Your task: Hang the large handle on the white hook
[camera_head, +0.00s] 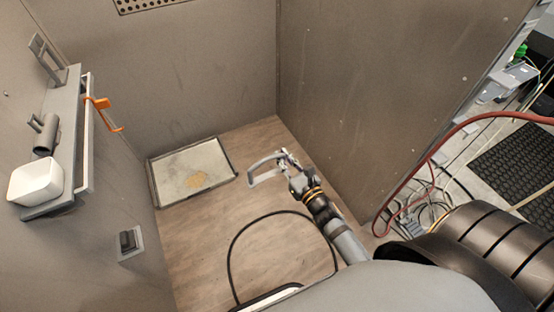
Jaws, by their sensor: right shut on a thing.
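A large grey handle (257,178), a bracket-like loop, is held out above the booth floor right of centre. My right gripper (288,166) is shut on one side of it, and the handle points left from the jaws. A shelf unit (61,118) is on the left wall. An orange hook (102,104) hangs on its pale rail (88,150). I cannot make out a separate white hook there. My left gripper is not in view.
A shallow tray (168,183) with a tan patch lies on the floor near the back wall. A white container (35,182) sits at the shelf's lower end. A black cable (229,262) loops over the floor. A red hose (437,146) hangs at the right.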

